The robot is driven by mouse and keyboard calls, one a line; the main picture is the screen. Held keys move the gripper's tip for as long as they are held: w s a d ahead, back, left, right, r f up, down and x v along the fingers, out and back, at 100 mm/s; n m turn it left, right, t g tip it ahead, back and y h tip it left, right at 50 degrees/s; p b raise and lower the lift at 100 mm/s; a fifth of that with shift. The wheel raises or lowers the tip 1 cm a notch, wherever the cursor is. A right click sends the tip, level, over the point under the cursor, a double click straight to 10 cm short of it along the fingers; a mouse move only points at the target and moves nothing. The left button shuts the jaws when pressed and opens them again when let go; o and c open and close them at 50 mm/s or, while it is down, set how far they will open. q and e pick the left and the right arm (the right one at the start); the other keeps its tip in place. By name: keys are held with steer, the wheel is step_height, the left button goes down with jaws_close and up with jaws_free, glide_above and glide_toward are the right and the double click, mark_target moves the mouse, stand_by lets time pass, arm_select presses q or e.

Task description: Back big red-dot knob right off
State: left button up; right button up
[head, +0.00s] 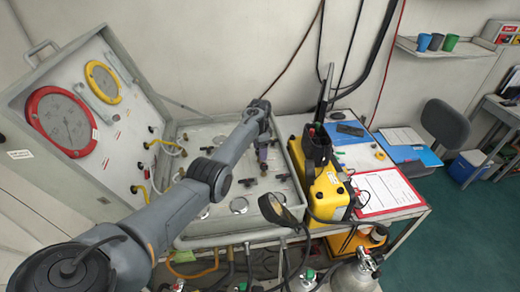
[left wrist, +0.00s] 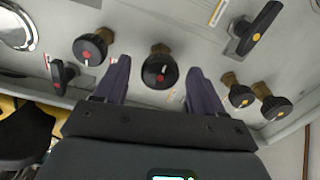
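The big black knob with a red dot (left wrist: 160,70) is in the middle of the left wrist view, on the grey panel (left wrist: 140,20). My left gripper (left wrist: 158,68) is open, one dark finger on each side of the knob, with a gap showing on both sides. I cannot tell how deep the fingertips reach around it. In the head view my left gripper (head: 262,153) points down over the panel's flat part and hides the knob. My right gripper is not in view.
Another red-dot knob (left wrist: 90,48) and a black lever (left wrist: 62,75) sit left of the fingers. Two yellow-dot knobs (left wrist: 240,96) and a yellow-dot lever (left wrist: 258,28) sit to the right.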

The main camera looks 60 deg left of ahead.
arm_select(q)
steer(key=c, duration=1)
steer(key=shift+o, duration=0.2)
steer(key=shift+r+n, duration=0.1)
steer(key=shift+n, duration=0.2)
